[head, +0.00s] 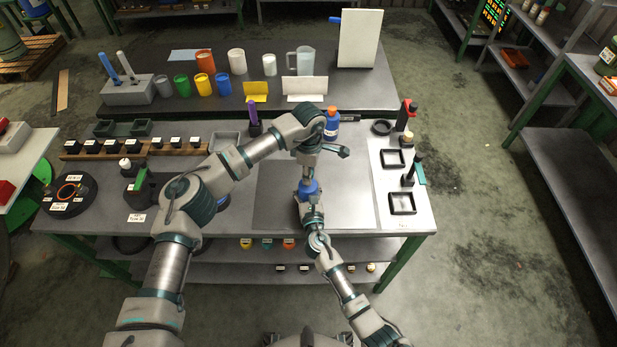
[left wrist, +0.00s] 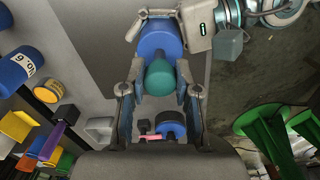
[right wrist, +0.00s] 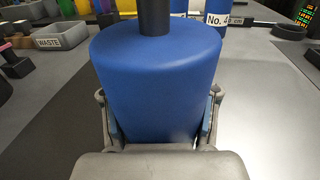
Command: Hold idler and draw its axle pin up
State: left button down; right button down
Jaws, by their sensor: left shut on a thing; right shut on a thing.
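The idler is a blue cylinder (head: 308,189) above the dark mat at the table's front middle. It fills the middle of the right wrist view (right wrist: 155,85). My right gripper (right wrist: 157,125) is shut on its sides from the front. A dark axle pin (right wrist: 154,15) stands up from its top centre. In the left wrist view, the pin shows as a teal round end (left wrist: 160,78) against the blue idler (left wrist: 156,40). My left gripper (left wrist: 160,70) comes from above and is shut on the pin. How far the pin sits inside the idler is hidden.
A bottle with an orange cap (head: 331,124) stands behind my left arm. A grey waste tray (right wrist: 62,36) is at the back left. Square black frames (head: 402,204) and upright tools stand on the pale right strip. The dark mat (head: 275,200) is bare around the idler.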

pick_arm(q)
jog(key=shift+w+r, duration=0.1)
jog(key=shift+r, duration=0.4)
pick_arm(e)
jog(key=shift+s+f, duration=0.1)
pick_arm(q)
jog(key=c, duration=0.8)
grip_release()
pick_arm(e)
jog(key=shift+c, duration=1.1)
grip_release()
pick_arm(q)
notch_tip(320, 180, up, 12)
jog(key=shift+f, duration=0.1)
